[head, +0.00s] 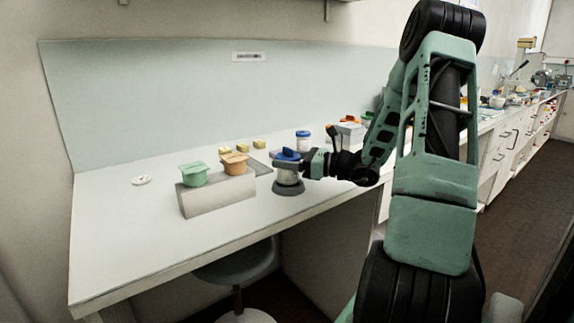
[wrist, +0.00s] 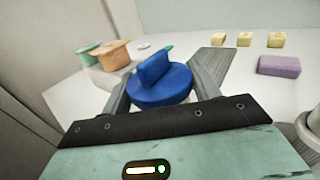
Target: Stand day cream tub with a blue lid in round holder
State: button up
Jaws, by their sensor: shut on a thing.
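The day cream tub, with a blue lid and pale body (head: 287,176), is upright between the fingers of my gripper (head: 289,168). In the wrist view its blue lid with a raised grip (wrist: 160,86) fills the space between the two grey fingers (wrist: 168,88). The dark grey round holder (head: 289,190) is on the bench directly under the tub. The tub's lower end is at or just above the holder; I cannot tell whether it touches. The holder is hidden in the wrist view.
A pale block stand (head: 218,196) bears a green tub (head: 194,174) and an orange tub (head: 235,163), left of my gripper. Another blue-lidded tub (head: 303,141) stands behind. Yellow blocks (head: 259,144) and a purple block (wrist: 279,66) lie farther back. A stool (head: 236,266) stands below the bench.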

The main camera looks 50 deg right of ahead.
jog(key=shift+f, duration=0.5)
jog(key=o, duration=1.1)
jog(key=shift+s, duration=0.1)
jog(key=v, duration=1.2)
jog(key=shift+d, duration=0.1)
